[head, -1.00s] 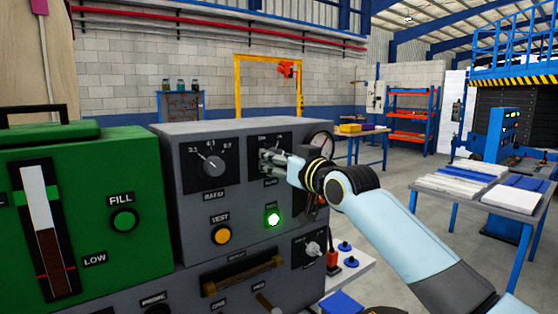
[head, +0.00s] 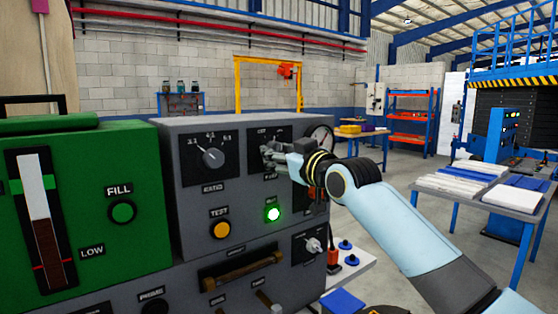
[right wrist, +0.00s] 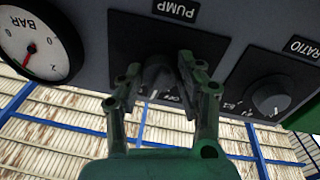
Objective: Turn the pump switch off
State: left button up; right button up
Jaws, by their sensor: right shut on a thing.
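The pump switch is a dark rotary knob on a black plate of the grey panel; in the right wrist view the knob (right wrist: 158,72) sits under the PUMP label, seen upside down. In the head view its plate (head: 264,133) shows behind my right gripper (head: 268,153), and the knob is mostly hidden by the fingers. My right gripper also shows in the right wrist view (right wrist: 155,68), its two fingers shut around the knob. The marks around the knob are too small to read surely. A green lamp (head: 273,214) below is lit. My left gripper is not in view.
The ratio knob (head: 213,158) and yellow TEST button (head: 220,230) are left of my right gripper. A round gauge (head: 320,139) is close on its right. A green unit (head: 80,210) with a FILL button stands at the left. A handle (head: 243,270) protrudes below.

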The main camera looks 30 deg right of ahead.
jog(key=n+b, duration=0.1)
jog(key=n, duration=0.1)
jog(key=n+b, duration=0.2)
jog(key=shift+f+n, duration=0.2)
jog(key=shift+n, duration=0.1)
jog(key=shift+d+r+n+y+b, duration=0.15)
jog(key=shift+n+y+b, duration=0.25)
jog(key=shift+n+b, duration=1.35)
jog(key=shift+n+p, duration=0.3)
jog(key=shift+n, duration=0.15)
jog(key=o, duration=1.1)
jog(key=shift+o, duration=0.2)
jog(key=s+d, duration=0.1)
jog(key=s, duration=1.1)
jog(key=shift+f, duration=0.35)
